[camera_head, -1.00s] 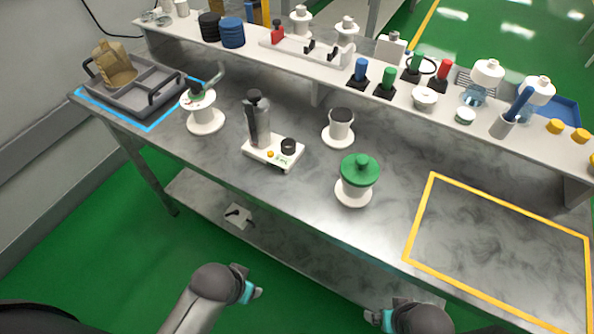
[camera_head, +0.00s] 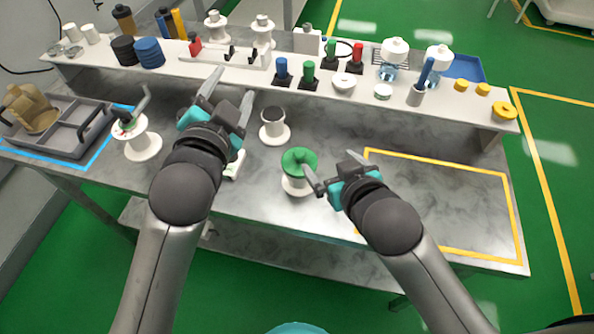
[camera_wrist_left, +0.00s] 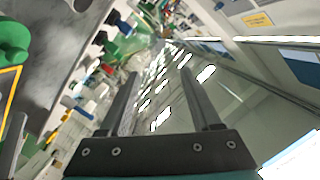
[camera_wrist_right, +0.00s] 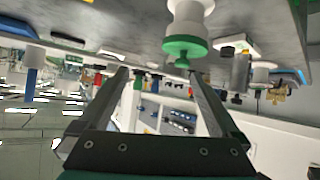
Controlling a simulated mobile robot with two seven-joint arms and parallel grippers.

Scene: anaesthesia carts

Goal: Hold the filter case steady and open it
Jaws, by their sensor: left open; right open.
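The likely filter case is a white flanged body with a green knobbed lid (camera_head: 298,160), standing upright on the grey bench, lid on. It also shows in the right wrist view (camera_wrist_right: 188,22), and part of its green lid is at the left wrist view's upper left edge (camera_wrist_left: 12,42). My right gripper (camera_head: 332,165) is open and empty just right of the case; whether a finger touches the lid I cannot tell. My left gripper (camera_head: 230,92) is open and empty, raised above the bench, left of the case. It hides most of a device with a white base.
A white holder with a dark top (camera_head: 273,124) stands behind the case, and another white stand (camera_head: 142,146) is at left. A grey tray (camera_head: 62,148) lies far left. A raised shelf (camera_head: 210,72) with several bottles runs along the back. The yellow-outlined area (camera_head: 450,200) at right is clear.

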